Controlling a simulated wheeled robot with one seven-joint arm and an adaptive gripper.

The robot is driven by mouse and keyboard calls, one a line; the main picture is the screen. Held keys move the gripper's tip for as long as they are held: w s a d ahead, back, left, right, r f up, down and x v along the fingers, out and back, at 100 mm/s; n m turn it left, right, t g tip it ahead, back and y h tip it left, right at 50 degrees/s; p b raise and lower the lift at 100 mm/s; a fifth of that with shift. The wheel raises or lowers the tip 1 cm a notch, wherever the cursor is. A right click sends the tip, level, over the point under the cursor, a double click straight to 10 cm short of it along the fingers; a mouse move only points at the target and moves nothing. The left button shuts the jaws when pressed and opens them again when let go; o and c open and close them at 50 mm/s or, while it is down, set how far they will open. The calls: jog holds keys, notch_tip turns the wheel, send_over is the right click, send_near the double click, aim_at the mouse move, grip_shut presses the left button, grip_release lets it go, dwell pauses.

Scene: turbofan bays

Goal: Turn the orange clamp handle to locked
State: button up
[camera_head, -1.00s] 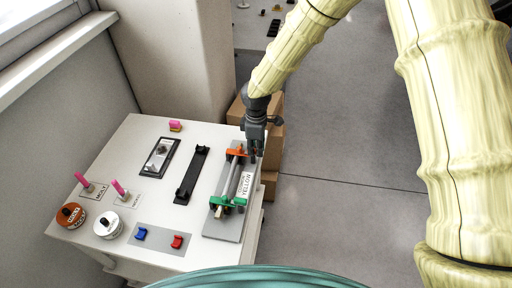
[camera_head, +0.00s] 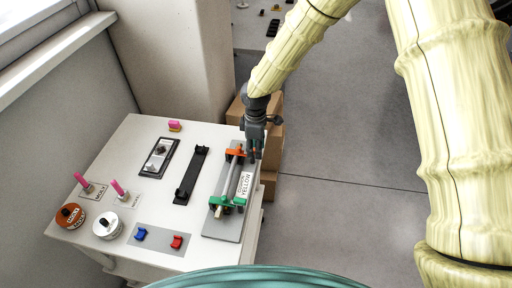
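The orange clamp handle (camera_head: 235,153) is at the far end of a grey fixture plate (camera_head: 222,228) on the right side of the white table. Green clamp parts (camera_head: 238,201) sit at the near end, with grey rods between the two ends. A white label (camera_head: 245,185) with dark lettering stands along the right side of the fixture. My gripper (camera_head: 254,153) points down at the far right end of the fixture, just right of the orange handle. Its fingers are small and dark here; I cannot tell whether they touch the handle or how far apart they are.
The white table (camera_head: 130,150) also bears a black bracket (camera_head: 191,175), a grey-framed part (camera_head: 159,157), blue (camera_head: 141,234) and red (camera_head: 176,241) pieces, an orange tin (camera_head: 70,215) and a white tin (camera_head: 107,225). Cardboard boxes (camera_head: 270,155) stand behind the table.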

notch_tip(320, 180, up, 12)
dwell(0.5)
jog(key=shift+f, duration=0.15)
jog(key=s+d+f+m+g+y, duration=0.1)
jog(key=s+d+f+m, duration=0.25)
jog(key=s+f, duration=0.7)
jog(key=s+d+f+m+y, duration=0.1)
jog(key=s+d+f+m, duration=0.25)
jog(key=s+f, duration=0.65)
jog(key=s+d+f+m+t+h, duration=0.1)
jog(key=s+d+f+m, duration=0.5)
jog(key=s, duration=0.3)
jog(key=s+d+f+m+h, duration=0.1)
jog(key=s+d+f+m, duration=0.2)
jog(key=s+d+f, duration=0.5)
jog(key=f+b, duration=0.1)
jog(key=b, duration=0.1)
jog(key=s+f+b, duration=0.1)
jog(key=b, duration=0.1)
jog(key=f+b, duration=0.1)
jog(key=b, duration=0.1)
jog(key=shift+s+d+f, duration=0.25)
jog(key=shift+d+f, duration=0.15)
